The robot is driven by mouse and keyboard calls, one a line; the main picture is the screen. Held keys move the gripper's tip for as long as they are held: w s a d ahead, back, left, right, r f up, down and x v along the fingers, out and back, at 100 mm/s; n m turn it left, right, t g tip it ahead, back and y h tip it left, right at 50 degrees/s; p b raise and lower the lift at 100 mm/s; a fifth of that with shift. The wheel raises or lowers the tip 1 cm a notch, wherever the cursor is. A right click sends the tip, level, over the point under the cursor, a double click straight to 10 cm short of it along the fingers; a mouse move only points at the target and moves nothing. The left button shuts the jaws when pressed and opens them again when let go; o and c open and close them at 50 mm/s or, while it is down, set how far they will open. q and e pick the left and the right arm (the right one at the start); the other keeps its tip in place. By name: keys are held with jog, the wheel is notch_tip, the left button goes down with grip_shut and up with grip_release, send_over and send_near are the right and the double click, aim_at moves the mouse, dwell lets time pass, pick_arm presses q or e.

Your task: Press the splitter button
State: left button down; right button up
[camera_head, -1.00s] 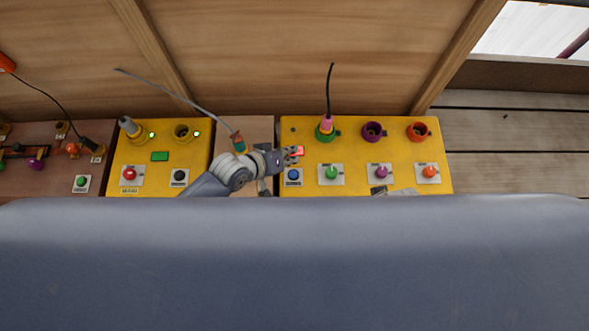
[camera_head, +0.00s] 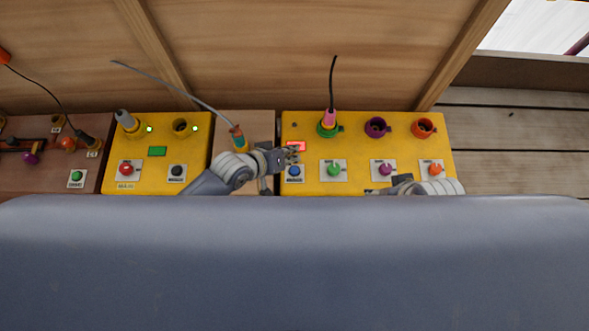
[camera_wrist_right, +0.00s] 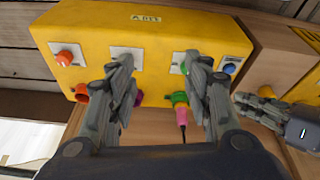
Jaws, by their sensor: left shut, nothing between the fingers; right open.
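I cannot read which control is marked splitter. My left gripper (camera_head: 293,155) is shut and empty, just above the blue button in the picture; contact cannot be told. The blue button also shows in the right wrist view (camera_wrist_right: 229,68). My right gripper (camera_wrist_right: 158,64) is open and empty, facing this box; in the head view it is near the purple knob.
A pink plug (camera_head: 329,117) sits in the green socket.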

aim_at(292, 168)
pick_arm(q)
jog(key=shift+f+b, duration=0.3)
jog(key=shift+f, duration=0.1)
notch_tip(292, 168, down, 3)
jog(key=b, duration=0.3)
jog(key=shift+r, duration=0.1)
notch_tip(292, 168, down, 2)
jog(key=shift+b, duration=0.55)
jog(key=shift+f, duration=0.2)
pick_arm(e)
jog(key=w+a+r+t+y, duration=0.1)
jog(key=w+a+r+t, duration=0.1)
jog(key=w, duration=0.5)
jog(key=w+a+r+t+y, duration=0.1)
jog(key=w+a+r+t, duration=0.1)
jog(key=w+r+t, duration=0.2)
jog(key=shift+w+a+r+t, duration=0.4)
jog(key=shift+w+t, duration=0.8)
jog(key=shift+w, duration=0.25)
pick_arm(q)
jog(key=shift+f, duration=0.15)
jog(key=shift+f, duration=0.25)
